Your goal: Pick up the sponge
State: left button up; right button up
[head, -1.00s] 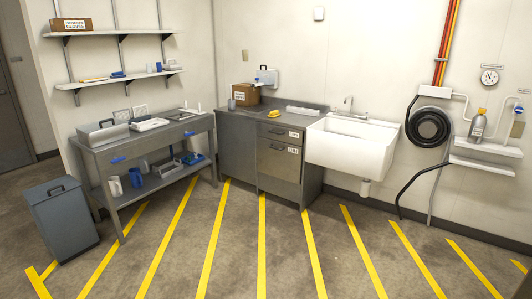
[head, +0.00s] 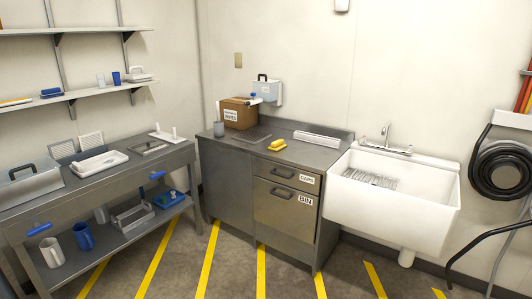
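A small yellow sponge-like block (head: 277,145) lies on the grey metal counter (head: 300,152), near its front edge above the drawers. A blue block (head: 51,93), which may be a sponge or a brush, lies on the lower wall shelf at the left. A blue item (head: 168,199) sits on the lower shelf of the workbench; I cannot tell what it is. Neither of my grippers shows in the head view.
A workbench (head: 95,188) stands at left. The striped floor before the counter is clear.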

aim_at(278, 145)
jog(key=i, duration=1.2)
jog(key=i+j+z, duration=0.15)
jog(key=i, duration=1)
